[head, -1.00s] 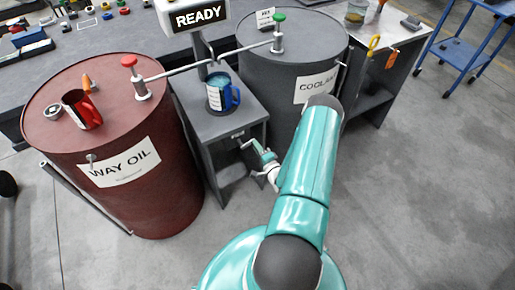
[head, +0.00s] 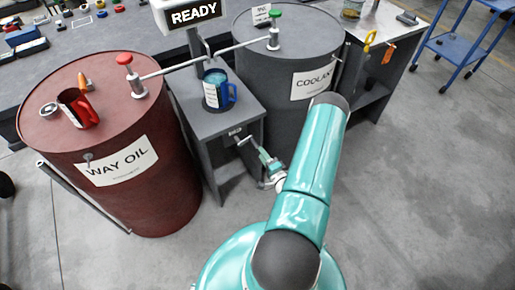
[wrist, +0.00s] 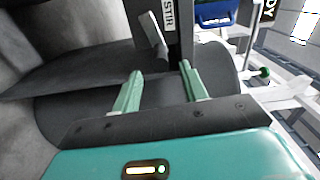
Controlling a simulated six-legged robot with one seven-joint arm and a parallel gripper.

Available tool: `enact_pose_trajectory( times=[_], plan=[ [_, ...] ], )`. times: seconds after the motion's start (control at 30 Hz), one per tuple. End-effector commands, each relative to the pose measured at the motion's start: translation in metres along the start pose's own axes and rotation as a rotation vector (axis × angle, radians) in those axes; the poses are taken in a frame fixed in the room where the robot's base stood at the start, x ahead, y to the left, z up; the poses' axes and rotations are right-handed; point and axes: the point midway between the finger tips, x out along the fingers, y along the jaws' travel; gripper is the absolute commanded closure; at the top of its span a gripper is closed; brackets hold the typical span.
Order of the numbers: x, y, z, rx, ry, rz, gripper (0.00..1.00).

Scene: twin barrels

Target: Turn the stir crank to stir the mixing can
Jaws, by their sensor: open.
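The blue mixing can (head: 217,91) stands upright on top of the grey stand between the two barrels. The stir crank (head: 243,141) sticks out from the front of that stand, below the can. In the wrist view the grey crank handle (wrist: 152,32) shows beside the STIR label (wrist: 168,14), ahead of my fingers. The blue can's lower part (wrist: 215,13) shows at the top of that view. My gripper (wrist: 161,82) is open with nothing between its fingers. In the head view my gripper (head: 263,158) is just below and right of the crank, seemingly apart from it.
A red WAY OIL barrel (head: 165,205) stands left, with a red mug (head: 80,108) on top. A dark COOLANT barrel (head: 290,125) stands right, close to my arm. A READY sign (head: 193,14) rises behind the stand. Open floor (head: 430,190) lies right.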

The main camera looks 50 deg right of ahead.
Motion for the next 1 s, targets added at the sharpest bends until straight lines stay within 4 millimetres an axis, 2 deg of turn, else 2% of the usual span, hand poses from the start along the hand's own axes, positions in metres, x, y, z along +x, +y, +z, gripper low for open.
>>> enact_pose_trajectory(
  times=[0.03,0.2,0.37,1.0],
  plan=[
    [-0.012,0.001,0.0,0.001,0.003,0.003,0.57],
    [-0.046,0.0,0.0,0.002,0.002,0.001,0.57],
    [-0.064,0.0,0.0,0.002,0.001,0.001,0.57],
    [-0.068,0.0,0.0,0.0,0.001,0.0,0.57]
  ],
)
